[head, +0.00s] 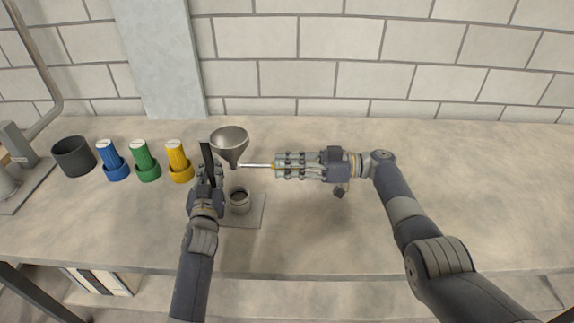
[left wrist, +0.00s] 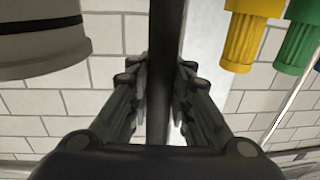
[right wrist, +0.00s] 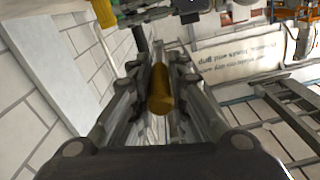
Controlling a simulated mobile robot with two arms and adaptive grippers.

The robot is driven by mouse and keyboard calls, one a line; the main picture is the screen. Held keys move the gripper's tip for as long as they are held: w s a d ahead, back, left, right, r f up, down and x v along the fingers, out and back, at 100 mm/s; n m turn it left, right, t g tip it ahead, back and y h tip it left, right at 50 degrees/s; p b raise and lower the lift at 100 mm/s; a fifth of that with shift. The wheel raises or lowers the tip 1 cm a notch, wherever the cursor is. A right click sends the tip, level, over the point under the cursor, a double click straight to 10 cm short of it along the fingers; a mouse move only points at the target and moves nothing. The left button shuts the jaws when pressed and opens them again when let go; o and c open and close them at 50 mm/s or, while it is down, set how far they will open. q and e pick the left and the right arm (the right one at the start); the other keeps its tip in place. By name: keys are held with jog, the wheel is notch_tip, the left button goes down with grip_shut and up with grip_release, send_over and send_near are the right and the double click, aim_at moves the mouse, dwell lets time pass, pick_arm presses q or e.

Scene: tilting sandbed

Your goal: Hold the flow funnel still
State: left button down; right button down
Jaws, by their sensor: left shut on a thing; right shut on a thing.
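The grey metal funnel (head: 229,141) is upright, its spout pointing down above a small grey cup (head: 239,203). My left gripper (head: 207,172) is shut on a dark upright bar (head: 206,152) just left of the funnel. The bar also runs between the fingers in the left wrist view (left wrist: 166,70); whether it joins the funnel is hidden. My right gripper (head: 276,166) is shut on a tool with a yellow-brown handle (right wrist: 160,90). Its thin metal rod (head: 255,165) points left to the funnel's spout; I cannot tell whether it touches.
The cup stands on a grey plate (head: 252,222). Blue (head: 112,160), green (head: 145,160) and yellow (head: 179,160) capped cylinders stand in a row at left, beside a dark pot (head: 73,156). The bench is clear at right, with a block wall behind.

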jog(key=shift+s+a, duration=0.1)
jog(key=shift+a, duration=0.1)
jog(key=c, duration=1.5)
grip_release()
jog(key=shift+d, duration=0.15)
jog(key=d, duration=1.1)
jog(key=shift+d, duration=0.4)
